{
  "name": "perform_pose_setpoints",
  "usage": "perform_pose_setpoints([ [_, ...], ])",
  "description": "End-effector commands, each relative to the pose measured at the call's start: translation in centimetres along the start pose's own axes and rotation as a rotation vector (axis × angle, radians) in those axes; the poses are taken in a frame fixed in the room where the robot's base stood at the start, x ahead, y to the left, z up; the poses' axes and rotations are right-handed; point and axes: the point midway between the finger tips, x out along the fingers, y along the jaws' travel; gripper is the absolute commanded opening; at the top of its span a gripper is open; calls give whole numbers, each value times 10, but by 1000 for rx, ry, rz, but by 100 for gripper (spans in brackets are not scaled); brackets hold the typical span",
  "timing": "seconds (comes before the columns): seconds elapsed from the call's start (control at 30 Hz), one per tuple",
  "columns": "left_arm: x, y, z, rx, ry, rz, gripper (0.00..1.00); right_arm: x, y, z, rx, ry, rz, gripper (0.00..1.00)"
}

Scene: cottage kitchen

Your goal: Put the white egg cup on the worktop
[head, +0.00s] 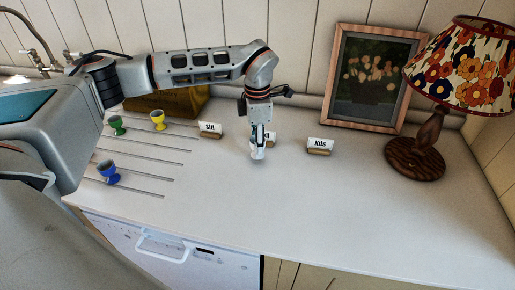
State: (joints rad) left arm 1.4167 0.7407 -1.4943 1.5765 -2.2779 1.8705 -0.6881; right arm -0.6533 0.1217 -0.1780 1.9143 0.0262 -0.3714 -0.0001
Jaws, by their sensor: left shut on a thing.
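My left gripper (258,145) points down over the middle of the white worktop (300,205). It is shut on the white egg cup (257,153), which shows just below the fingers. The fingers hide part of the cup. The cup is at or just above the worktop surface; I cannot tell whether it touches. It is between the "Sis" label and the "Nits" label, a little in front of them. My right gripper is not in view.
Green (117,125), yellow (158,120) and blue (109,172) egg cups stand among the drainer grooves at left. Label blocks (210,131) (320,147) stand near the wall. A framed picture (368,80) and a flowered lamp (416,158) are at right. The front right worktop is clear.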

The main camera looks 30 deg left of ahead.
Motion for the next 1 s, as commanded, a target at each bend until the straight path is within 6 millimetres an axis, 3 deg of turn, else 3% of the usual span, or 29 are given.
perform_pose_setpoints([
  [0.13, 20, 0, 0, 0, 1, -2, 9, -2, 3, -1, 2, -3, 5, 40],
  [0.53, 25, 0, 0, 1, 0, 1, 9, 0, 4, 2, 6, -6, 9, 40],
  [0.57, 25, 0, 0, 1, 0, 1, 39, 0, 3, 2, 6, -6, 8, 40],
  [0.6, 24, 0, 0, 0, 0, 1, 48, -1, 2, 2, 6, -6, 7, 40],
  [1.0, 21, 0, 0, 0, -1, 0, 48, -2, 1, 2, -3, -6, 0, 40],
])
